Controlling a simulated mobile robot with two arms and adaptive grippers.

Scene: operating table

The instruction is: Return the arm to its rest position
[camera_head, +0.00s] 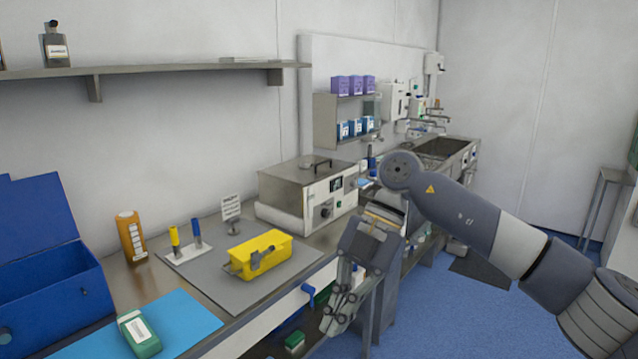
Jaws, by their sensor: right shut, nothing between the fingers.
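My right arm comes in from the right edge and bends down at its wrist. My right gripper (338,316) points down in front of the counter's front edge, over the lower shelf side. Its fingers are shut with nothing between them, and it is apart from the things on the counter. My left gripper does not show.
The counter holds an open blue box (45,300), an orange bottle (131,238), a green-and-white box (139,333), a yellow container (262,254) and a metal appliance (308,192). A sink (445,150) is farther back.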

